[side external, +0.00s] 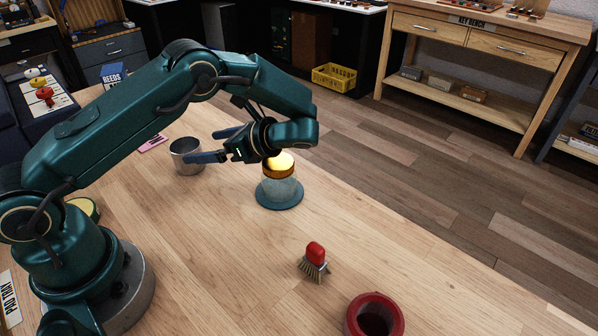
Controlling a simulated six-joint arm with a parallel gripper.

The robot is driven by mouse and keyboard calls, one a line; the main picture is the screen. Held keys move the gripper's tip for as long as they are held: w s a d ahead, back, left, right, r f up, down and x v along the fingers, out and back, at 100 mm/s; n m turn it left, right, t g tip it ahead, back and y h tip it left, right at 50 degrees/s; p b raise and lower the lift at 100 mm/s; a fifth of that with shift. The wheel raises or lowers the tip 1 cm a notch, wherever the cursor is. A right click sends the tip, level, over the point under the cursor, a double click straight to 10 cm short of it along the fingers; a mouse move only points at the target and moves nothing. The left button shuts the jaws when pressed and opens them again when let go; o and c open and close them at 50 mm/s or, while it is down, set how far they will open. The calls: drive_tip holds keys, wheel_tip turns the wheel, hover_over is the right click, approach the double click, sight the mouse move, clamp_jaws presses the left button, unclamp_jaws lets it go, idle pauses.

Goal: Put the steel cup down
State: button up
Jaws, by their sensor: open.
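The steel cup (186,158) stands upright on the wooden table, left of the picture's middle. My gripper (208,146) is open, its two dark blue fingers pointing left. One finger passes in front of the cup's upper right side, and the other shows above and behind it. I cannot tell whether either finger touches the cup. Part of the cup's rim and right side is hidden by the near finger.
A glass jar (281,190) with a lit amber top stands on a teal base close under my wrist. A red-handled brush (315,262) and a red ring-shaped container (374,316) are nearer the front. A pink tag (153,143) lies left of the cup. The table's right side is clear.

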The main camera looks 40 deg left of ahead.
drive_tip(key=shift+v, duration=0.75)
drive_tip(key=shift+d+r, duration=0.25)
drive_tip(key=shift+r, duration=0.1)
drive_tip(key=s+d+r+n+t+h, duration=0.9)
drive_tip(key=s+d+n+h, duration=0.3)
drive_tip(key=n, duration=0.2)
drive_tip(key=shift+s+d+r+t+h, duration=0.3)
drive_tip(key=shift+d+t, duration=0.05)
drive_tip(key=shift+t, duration=0.25)
